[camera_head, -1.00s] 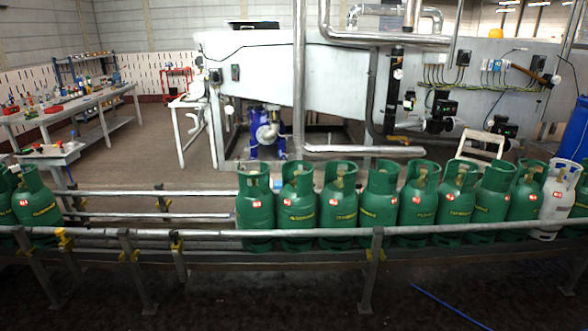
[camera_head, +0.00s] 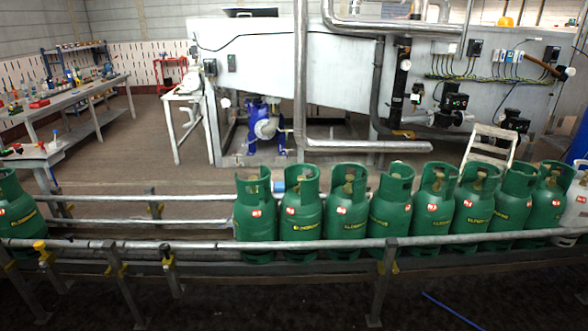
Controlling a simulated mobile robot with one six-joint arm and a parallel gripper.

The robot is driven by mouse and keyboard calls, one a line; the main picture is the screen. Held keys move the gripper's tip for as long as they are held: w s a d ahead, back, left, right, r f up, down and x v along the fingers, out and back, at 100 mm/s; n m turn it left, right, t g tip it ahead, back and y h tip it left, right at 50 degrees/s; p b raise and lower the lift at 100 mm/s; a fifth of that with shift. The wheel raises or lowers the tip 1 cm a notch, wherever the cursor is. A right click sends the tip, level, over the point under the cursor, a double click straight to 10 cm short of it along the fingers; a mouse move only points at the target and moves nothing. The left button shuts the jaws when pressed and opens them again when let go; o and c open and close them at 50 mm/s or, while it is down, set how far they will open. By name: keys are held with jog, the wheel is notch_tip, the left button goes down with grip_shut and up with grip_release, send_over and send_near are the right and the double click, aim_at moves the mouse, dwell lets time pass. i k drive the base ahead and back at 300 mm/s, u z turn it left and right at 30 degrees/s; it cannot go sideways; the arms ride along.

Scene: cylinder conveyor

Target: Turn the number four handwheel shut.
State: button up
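Green gas cylinders stand upright in a row on the conveyor (camera_head: 200,243), behind its front rail. The first of the row (camera_head: 256,222) is at the middle left, and the fourth from the left (camera_head: 391,217) is right of centre. Each has a collar around a brass-coloured valve; the handwheels are too small to make out. Most show a small red-and-white tag, too small to read, so I cannot tell which is number four. My gripper is not in view.
Another green cylinder (camera_head: 15,213) stands apart at the far left, with a bare stretch of conveyor between. A pale cylinder (camera_head: 575,207) is at the right end. Behind are a blue pump (camera_head: 264,127), a white chair-like frame (camera_head: 489,147), a workbench (camera_head: 100,95) and grey machinery.

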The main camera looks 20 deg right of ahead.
aim_at(300, 208)
jog(key=z, duration=0.1)
jog(key=i, duration=1.15)
jog(key=z, duration=0.4)
